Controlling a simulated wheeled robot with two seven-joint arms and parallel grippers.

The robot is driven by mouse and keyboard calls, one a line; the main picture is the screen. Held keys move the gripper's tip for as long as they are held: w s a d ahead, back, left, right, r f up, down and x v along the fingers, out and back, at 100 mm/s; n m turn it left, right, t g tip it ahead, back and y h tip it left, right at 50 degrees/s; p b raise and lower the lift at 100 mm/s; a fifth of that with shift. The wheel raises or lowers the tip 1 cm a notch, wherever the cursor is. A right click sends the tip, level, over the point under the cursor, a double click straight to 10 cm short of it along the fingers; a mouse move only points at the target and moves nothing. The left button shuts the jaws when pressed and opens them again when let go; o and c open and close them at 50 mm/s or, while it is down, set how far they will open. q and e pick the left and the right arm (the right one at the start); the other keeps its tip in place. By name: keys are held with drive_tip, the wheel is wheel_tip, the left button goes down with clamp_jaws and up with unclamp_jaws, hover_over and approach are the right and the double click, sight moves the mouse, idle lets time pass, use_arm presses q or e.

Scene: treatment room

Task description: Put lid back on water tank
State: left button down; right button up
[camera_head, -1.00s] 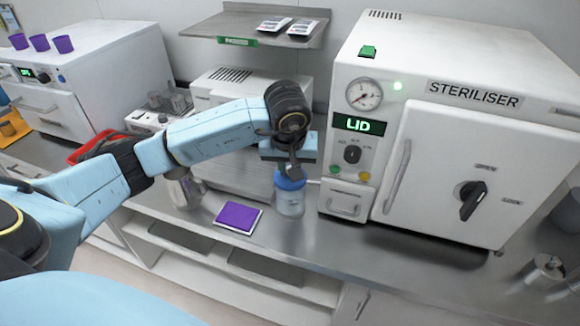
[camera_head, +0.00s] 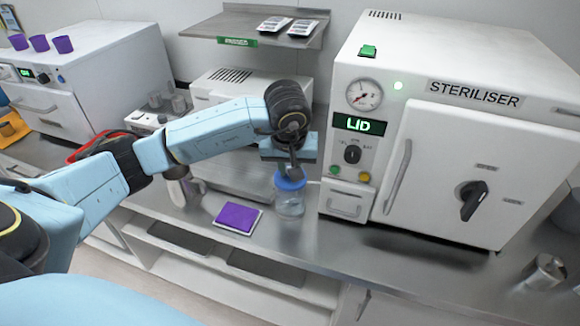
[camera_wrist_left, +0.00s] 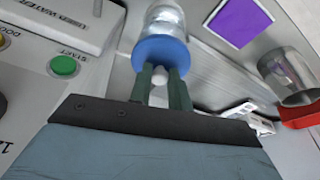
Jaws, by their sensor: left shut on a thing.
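My left gripper (camera_head: 293,168) is over the counter in front of the steriliser, and its fingers point down. In the left wrist view my left gripper (camera_wrist_left: 160,82) is shut on a small pale knob on the blue lid (camera_wrist_left: 161,53). In the head view the blue lid (camera_head: 289,183) is at the top of a clear jar-like container (camera_head: 290,205) standing upright on the counter. The container also shows beyond the lid in the wrist view (camera_wrist_left: 166,18). I cannot tell whether the lid rests fully on its rim. My right gripper is not in view.
The white steriliser (camera_head: 455,140), with a display reading LID (camera_head: 358,125), stands close on the right. A purple pad (camera_head: 237,217) lies left of the container. A metal jug (camera_head: 180,190) stands further left. The counter's front edge is close by.

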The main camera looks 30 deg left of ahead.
use_arm(q)
drive_tip(key=shift+f+b, duration=0.2)
drive_tip(key=shift+b, duration=0.3)
idle(0.8)
idle(0.4)
drive_tip(key=c, duration=1.2)
unclamp_jaws()
drive_tip(key=shift+c, duration=0.2)
drive_tip(key=shift+o, duration=0.5)
drive_tip(key=o, duration=0.4)
drive_tip(key=shift+r, duration=0.15)
drive_tip(key=shift+r+p, duration=2)
drive_tip(key=shift+r, duration=1.45)
